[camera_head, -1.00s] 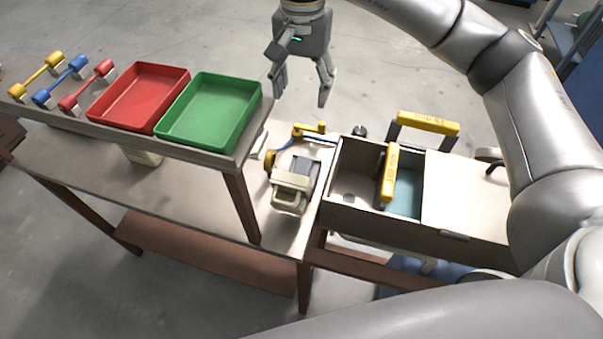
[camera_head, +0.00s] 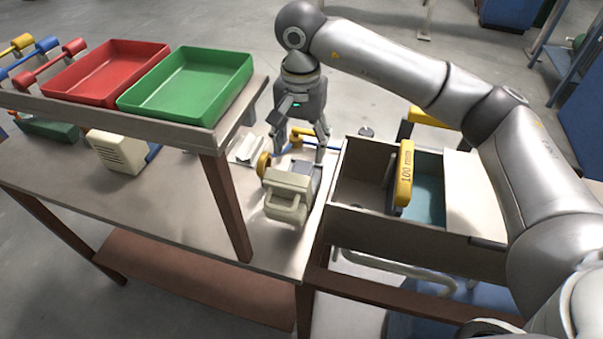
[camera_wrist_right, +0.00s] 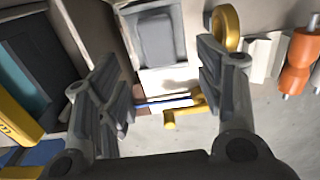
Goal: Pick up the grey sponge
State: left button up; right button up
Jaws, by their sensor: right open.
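No item is clearly recognisable as a grey sponge. A dark grey block (camera_head: 318,177) lies against the far side of a cream device with a handle (camera_head: 287,195) on the table. What looks like the same grey block (camera_wrist_right: 159,40) shows at the top of the right wrist view; I cannot tell whether it is the sponge or part of the device. My right gripper (camera_head: 297,140) points down, open and empty, just beyond the device at the table's far edge. In the wrist view, its spread fingers (camera_wrist_right: 160,75) frame the near side of the block. My left gripper is not in view.
A yellow-ended blue rod (camera_wrist_right: 170,101) lies below the right gripper. An open drawer (camera_head: 362,188) with a yellow-handled tool (camera_head: 404,176) is right of the device. A raised shelf at left carries a red tray (camera_head: 105,72) and a green tray (camera_head: 188,88).

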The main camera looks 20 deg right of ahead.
aim_at(301, 169)
notch_tip(301, 169, down, 2)
jog(key=shift+s+f+p, duration=0.1)
jog(key=shift+f+p, duration=0.45)
jog(key=shift+f, duration=0.05)
notch_tip(301, 169, down, 4)
jog(key=shift+s+r+p, duration=0.15)
jog(key=shift+r+p, duration=0.1)
jog(key=shift+p, duration=0.4)
jog(key=shift+f, duration=0.35)
jog(key=shift+c, duration=0.3)
jog(key=c, duration=0.8)
